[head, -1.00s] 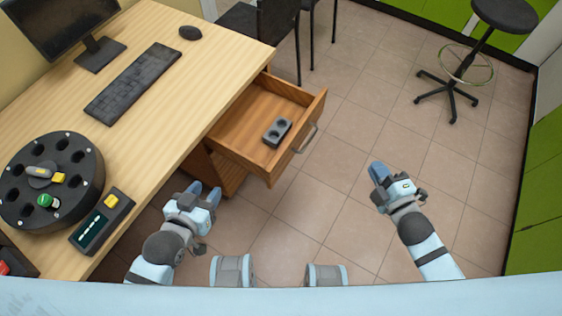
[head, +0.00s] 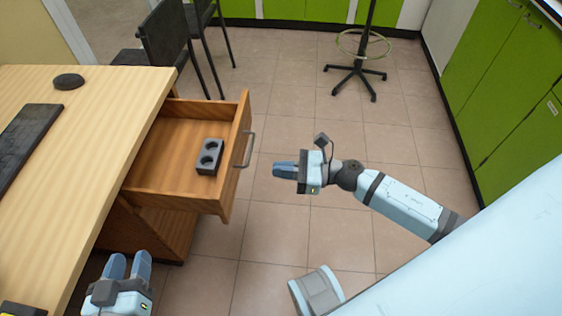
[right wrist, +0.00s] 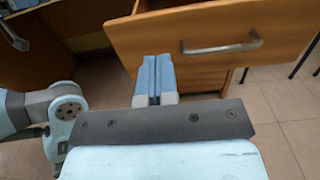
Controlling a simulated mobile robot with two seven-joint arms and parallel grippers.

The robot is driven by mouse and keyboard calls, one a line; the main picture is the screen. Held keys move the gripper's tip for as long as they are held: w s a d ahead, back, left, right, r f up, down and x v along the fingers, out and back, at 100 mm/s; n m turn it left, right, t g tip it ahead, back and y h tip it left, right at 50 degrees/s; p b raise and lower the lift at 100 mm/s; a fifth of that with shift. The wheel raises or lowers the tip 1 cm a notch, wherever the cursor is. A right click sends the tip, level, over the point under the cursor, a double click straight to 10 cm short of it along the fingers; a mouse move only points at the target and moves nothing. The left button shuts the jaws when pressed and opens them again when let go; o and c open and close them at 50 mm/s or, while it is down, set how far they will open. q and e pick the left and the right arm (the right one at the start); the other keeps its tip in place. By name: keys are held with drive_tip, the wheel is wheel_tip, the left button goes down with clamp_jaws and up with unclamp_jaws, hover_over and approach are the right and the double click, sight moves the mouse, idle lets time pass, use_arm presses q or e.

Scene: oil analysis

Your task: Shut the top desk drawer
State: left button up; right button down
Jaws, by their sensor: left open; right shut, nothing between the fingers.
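The top desk drawer (head: 150,194) is a wooden drawer pulled well out of the desk, with a grey bar handle (head: 248,150) on its front. A dark grey block with two round holes (head: 209,157) lies inside it. In the right wrist view the drawer front (right wrist: 200,32) and its handle (right wrist: 222,48) are just beyond my fingers. My right gripper (head: 276,169) is shut and empty, to the right of the drawer front, pointing at it, with a gap between. My left gripper (head: 129,262) is open and empty, low beside the desk in front of the drawer's near side.
The desk (head: 95,120) fills the left, with a keyboard (head: 25,135) and a mouse (head: 69,81). Black chairs (head: 165,40) stand behind the drawer. A wheeled stool (head: 355,75) stands farther back. Green cabinets (head: 500,80) line the right. The floor right of the drawer is clear.

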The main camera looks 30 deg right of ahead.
sight(229, 165)
use_arm(q)
drive_tip(key=shift+r, duration=0.1)
use_arm(e)
drive_tip(key=x, duration=1)
drive_tip(key=shift+w+a, duration=0.15)
drive_tip(key=shift+a, duration=0.1)
drive_tip(key=shift+w+a, duration=0.25)
use_arm(q)
drive_tip(key=r, duration=0.1)
drive_tip(key=d+r+t+h+b, duration=0.1)
drive_tip(key=r+t+b, duration=0.1)
drive_tip(key=r, duration=0.1)
drive_tip(key=shift+w+d+r+h, duration=0.1)
drive_tip(key=shift+w+d+h, duration=0.15)
drive_tip(key=shift+h, duration=0.05)
use_arm(e)
drive_tip(key=x, duration=2.1)
drive_tip(key=shift+w+f, duration=0.1)
